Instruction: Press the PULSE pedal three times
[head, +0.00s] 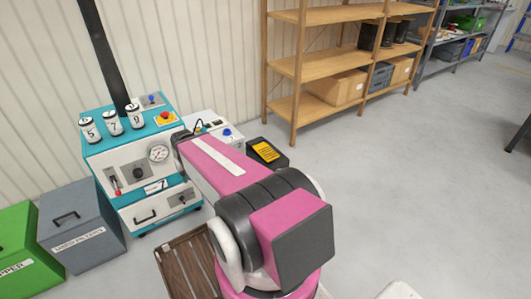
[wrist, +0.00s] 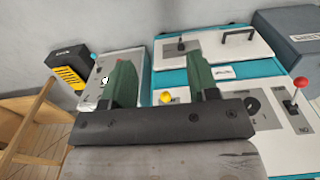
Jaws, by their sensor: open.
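A black pedal unit with a yellow plate (head: 265,152) sits on the floor right of the machines, partly behind my arm in the head view. It also shows at the upper left of the wrist view (wrist: 70,72), with dark marks on the yellow; I cannot read a PULSE label. My gripper (wrist: 164,76) is open and empty, its two green fingers apart in front of the white and teal machine. The pedal is left of the fingers and apart from them in that view. My pink arm hides the gripper in the head view.
Grey and green bins (head: 80,225) stand left. A wooden slatted platform (head: 185,268) is near my base. Open floor lies right, before the shelves (head: 335,62).

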